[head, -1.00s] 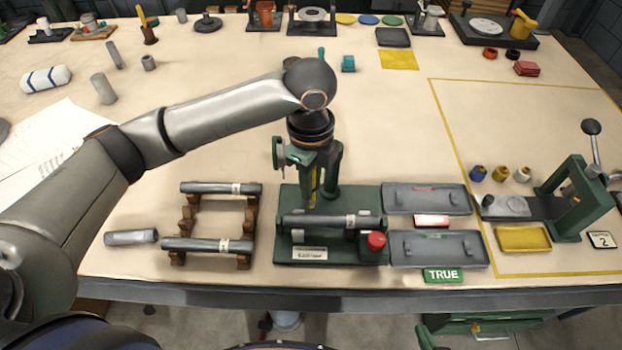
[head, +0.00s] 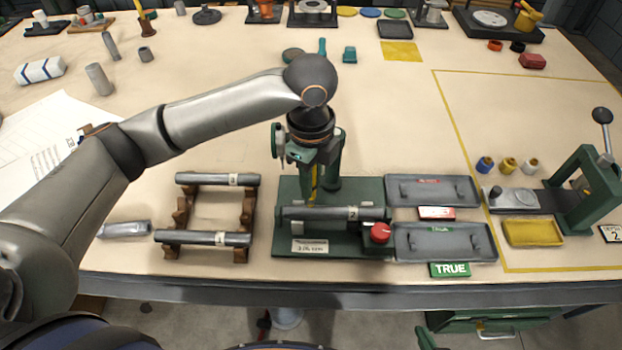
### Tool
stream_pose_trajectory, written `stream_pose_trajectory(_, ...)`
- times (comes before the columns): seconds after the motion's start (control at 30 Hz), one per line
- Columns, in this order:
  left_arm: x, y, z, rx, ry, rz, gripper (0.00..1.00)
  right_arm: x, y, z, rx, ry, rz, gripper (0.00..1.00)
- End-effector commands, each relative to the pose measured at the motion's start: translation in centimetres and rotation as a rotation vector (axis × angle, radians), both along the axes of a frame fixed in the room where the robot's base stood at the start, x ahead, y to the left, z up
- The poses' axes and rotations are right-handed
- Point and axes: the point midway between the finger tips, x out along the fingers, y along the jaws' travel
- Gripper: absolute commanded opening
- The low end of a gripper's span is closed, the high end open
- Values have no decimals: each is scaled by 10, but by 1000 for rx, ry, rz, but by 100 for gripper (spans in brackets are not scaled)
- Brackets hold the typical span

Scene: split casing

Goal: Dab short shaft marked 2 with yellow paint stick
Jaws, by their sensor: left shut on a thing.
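My left gripper (head: 312,168) has green fingers and points down over the green fixture (head: 350,188). It is shut on a yellow paint stick (head: 313,184), whose lower end is close to or behind the grey shaft (head: 318,214) lying across the fixture. I cannot tell whether the two touch. That shaft has a pale label near its right end that seems to read 2. My right gripper is not in view.
A red button (head: 381,232) sits at the fixture's front right. Two grey trays, rear (head: 465,191) and front (head: 484,247), stand right of it. A loose grey cylinder (head: 124,229) lies left of the rack. A green lever press (head: 583,195) stands far right.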

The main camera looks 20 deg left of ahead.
Motion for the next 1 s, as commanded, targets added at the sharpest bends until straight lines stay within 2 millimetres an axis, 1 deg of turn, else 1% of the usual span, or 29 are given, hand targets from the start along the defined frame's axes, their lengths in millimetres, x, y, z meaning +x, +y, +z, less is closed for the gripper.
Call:
stream_pose_trajectory(0.53,0,0,-5,0,1,0,0,0,0,9,0,0,0,0)
stream_pose_trajectory(1.0,0,0,-7,0,0,0,0,0,0,9,0,0,0,0)
